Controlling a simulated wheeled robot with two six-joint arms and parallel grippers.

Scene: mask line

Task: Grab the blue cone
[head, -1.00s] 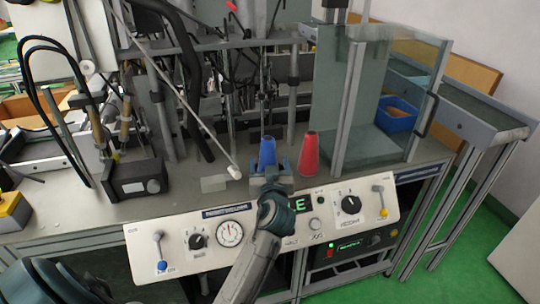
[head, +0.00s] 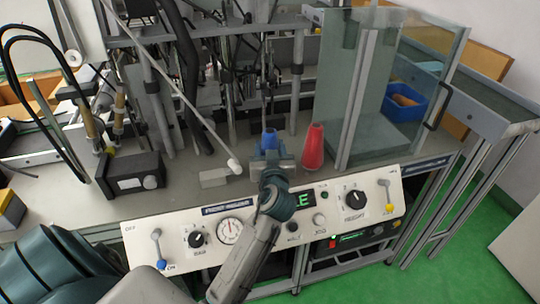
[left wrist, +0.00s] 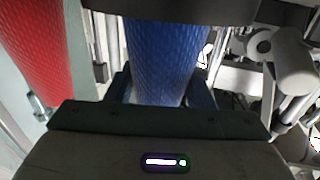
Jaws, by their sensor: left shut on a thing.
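The blue cone (head: 269,139) stands on the bench behind the control panel, with its lower part hidden by my gripper in the head view. My left gripper (head: 271,156) is shut on the blue cone. In the left wrist view the blue cone (left wrist: 163,55) fills the middle, between the fingers. The red cone (head: 313,147) stands just right of it, apart from the gripper, and shows at the left of the left wrist view (left wrist: 38,50). My right gripper is not in view.
The control panel (head: 262,222) with knobs and a gauge lies in front of the cones. A glass enclosure (head: 375,90) stands to the right, near a blue bin (head: 404,103). A black box (head: 130,174) and a white-tipped rod (head: 234,166) are to the left.

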